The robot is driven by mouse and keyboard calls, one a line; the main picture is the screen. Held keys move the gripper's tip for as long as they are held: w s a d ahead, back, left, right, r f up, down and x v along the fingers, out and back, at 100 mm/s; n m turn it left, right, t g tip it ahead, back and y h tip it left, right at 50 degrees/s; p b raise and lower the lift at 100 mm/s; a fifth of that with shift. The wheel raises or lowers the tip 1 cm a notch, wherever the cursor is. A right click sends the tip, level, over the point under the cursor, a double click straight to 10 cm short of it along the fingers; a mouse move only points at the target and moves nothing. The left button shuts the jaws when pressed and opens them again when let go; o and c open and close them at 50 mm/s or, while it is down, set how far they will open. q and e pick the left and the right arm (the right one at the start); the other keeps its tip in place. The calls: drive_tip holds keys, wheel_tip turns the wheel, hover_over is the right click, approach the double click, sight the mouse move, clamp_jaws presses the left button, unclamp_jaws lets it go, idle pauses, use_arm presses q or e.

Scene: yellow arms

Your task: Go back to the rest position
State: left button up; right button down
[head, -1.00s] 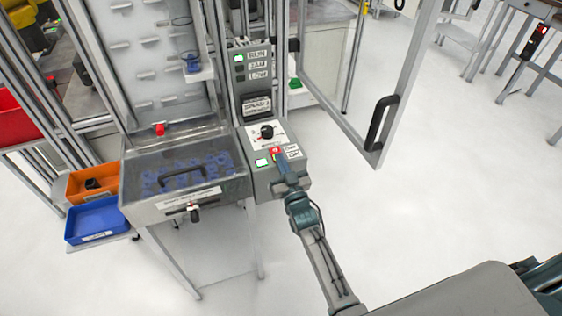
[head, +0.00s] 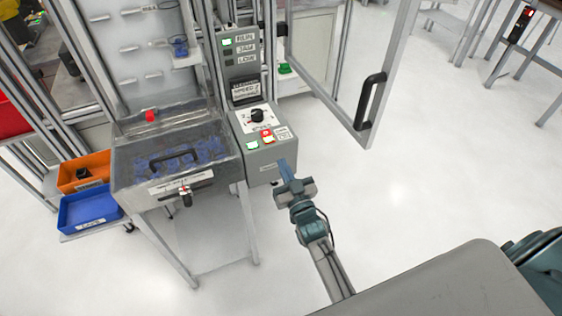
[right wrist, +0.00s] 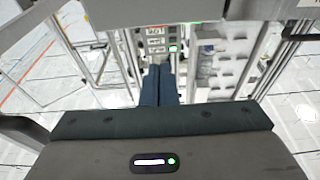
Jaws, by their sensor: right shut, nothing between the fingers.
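My right gripper (head: 284,166) is shut and empty, in front of the lower right edge of the grey control box (head: 262,174) in the head view. It stands apart from the box's red button (head: 265,132) and lit green button (head: 252,146). In the right wrist view, the shut blue fingers (right wrist: 159,75) point toward the machine. My left gripper is not in view.
A clear-lidded bin (head: 180,195) with blue parts stands left of the box. An open framed door (head: 372,100) with a black handle hangs to the right. Orange (head: 84,172) and blue (head: 88,210) trays sit at left.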

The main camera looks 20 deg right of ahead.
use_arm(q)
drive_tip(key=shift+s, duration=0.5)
use_arm(e)
drive_tip(key=shift+f, duration=0.1)
